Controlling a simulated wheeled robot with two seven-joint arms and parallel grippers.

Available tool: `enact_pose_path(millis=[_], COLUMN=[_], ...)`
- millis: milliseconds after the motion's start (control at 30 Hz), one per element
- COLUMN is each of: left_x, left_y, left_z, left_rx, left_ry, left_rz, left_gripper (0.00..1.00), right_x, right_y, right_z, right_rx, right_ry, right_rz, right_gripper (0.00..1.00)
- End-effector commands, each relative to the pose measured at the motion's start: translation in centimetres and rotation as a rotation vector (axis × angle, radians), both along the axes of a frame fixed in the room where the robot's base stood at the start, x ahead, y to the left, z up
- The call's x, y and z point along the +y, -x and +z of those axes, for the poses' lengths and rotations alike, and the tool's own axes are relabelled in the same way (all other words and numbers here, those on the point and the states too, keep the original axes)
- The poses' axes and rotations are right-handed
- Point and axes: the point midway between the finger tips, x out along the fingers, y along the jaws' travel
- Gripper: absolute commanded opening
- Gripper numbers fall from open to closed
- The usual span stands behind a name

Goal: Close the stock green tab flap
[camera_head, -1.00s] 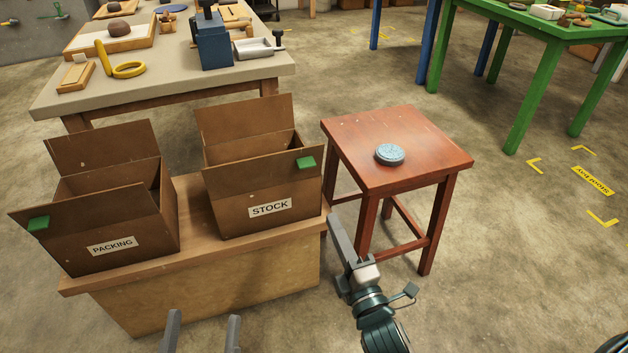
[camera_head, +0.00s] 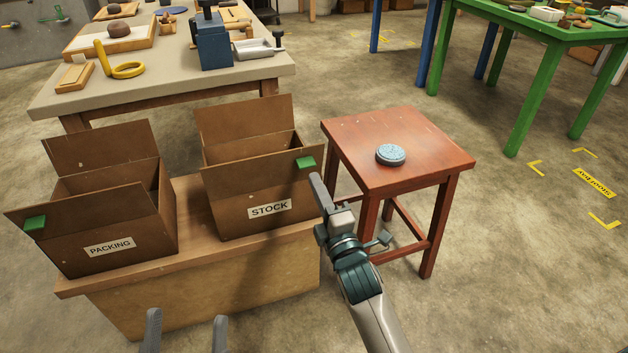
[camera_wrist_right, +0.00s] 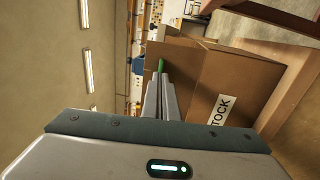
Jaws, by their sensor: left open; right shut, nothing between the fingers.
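The STOCK box (camera_head: 240,214) is an open cardboard carton on a low wooden bench, with a back flap (camera_head: 244,118) standing up and a front flap (camera_head: 240,172) that carries a green tab (camera_head: 306,163) at its right end. In the right wrist view the box (camera_wrist_right: 235,80) is at the right, and a sliver of the green tab (camera_wrist_right: 161,65) shows beyond my fingertips. My right gripper (camera_head: 315,178) is shut and empty, just below and right of the tab; I cannot tell whether it touches. My left gripper (camera_head: 186,315) is open and empty at the bottom edge, in front of the bench.
The PACKING box (camera_head: 110,235), also open with a green tab (camera_head: 34,223), stands left on the bench (camera_head: 200,280). A red stool (camera_head: 420,140) with a round blue tin (camera_head: 390,154) stands right of my right gripper. A worktable (camera_head: 150,85) stands behind the boxes.

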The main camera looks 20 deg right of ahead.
Motion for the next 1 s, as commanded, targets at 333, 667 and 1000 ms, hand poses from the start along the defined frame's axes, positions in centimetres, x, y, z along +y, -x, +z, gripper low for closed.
enact_pose_path(millis=[333,667,1000], left_x=[0.6,0.7,0.3], left_y=[-0.2,-0.3,-0.3], left_z=[1.1,1.2,0.8], left_rx=[-0.063,-0.066,-0.026], left_ry=[0.016,0.017,0.006], left_rz=[0.013,0.013,0.009], left_gripper=[0.65,0.65,0.65], right_x=[0.1,0.1,0.1], right_y=[-2.3,-2.3,-2.4], right_z=[0.4,0.4,0.6], right_rx=[0.0,0.0,0.008], right_ry=[0.0,0.0,0.0], right_rz=[0.0,0.0,0.0], right_gripper=[0.0,0.0,0.0])
